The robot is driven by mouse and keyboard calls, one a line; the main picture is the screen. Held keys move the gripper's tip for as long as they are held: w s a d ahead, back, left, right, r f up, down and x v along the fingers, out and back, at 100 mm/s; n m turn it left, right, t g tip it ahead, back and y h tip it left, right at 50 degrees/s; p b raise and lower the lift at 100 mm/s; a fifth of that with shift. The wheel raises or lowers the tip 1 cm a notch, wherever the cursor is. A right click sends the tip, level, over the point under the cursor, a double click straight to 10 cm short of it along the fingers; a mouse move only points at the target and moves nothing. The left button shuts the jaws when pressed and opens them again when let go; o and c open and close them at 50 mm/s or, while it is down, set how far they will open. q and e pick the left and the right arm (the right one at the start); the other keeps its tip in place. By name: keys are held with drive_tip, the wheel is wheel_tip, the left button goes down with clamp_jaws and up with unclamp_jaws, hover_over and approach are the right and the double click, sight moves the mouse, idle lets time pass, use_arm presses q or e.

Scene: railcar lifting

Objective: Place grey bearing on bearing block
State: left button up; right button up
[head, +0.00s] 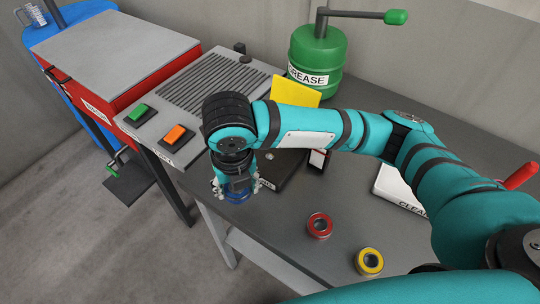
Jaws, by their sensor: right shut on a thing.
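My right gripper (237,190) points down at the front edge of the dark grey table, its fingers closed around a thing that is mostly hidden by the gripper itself. Some blue shows between the fingers, and I cannot make out the held thing's colour or shape. A dark block (290,172) with a partly covered label, which looks like the bearing block, lies just right of the gripper, partly behind my right arm. No grey bearing shows plainly on the table. My left gripper is not in view.
A red bearing (320,226) and a yellow bearing (369,262) lie on the table's front right. A green grease can (318,52) stands at the back. A panel with a green button (139,112) and an orange button (174,134) is at left. A white labelled box (398,194) sits at right.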

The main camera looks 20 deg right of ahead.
drive_tip(key=shift+w+a+n, duration=0.1)
drive_tip(key=shift+a+n, duration=0.25)
drive_tip(key=shift+n, duration=0.55)
drive_tip(key=p, duration=0.3)
hover_over(270, 155)
drive_tip(key=shift+s+a+f, duration=0.1)
drive_tip(key=shift+s+f, duration=0.15)
drive_tip(key=shift+f, duration=0.45)
drive_tip(key=shift+w+f, duration=0.1)
wheel_tip(270, 155, down, 3)
drive_tip(key=shift+r+p, duration=0.1)
drive_tip(key=shift+p, duration=0.5)
drive_tip(key=shift+f, duration=0.35)
drive_tip(key=o, duration=1.4)
drive_tip(key=shift+f, duration=0.1)
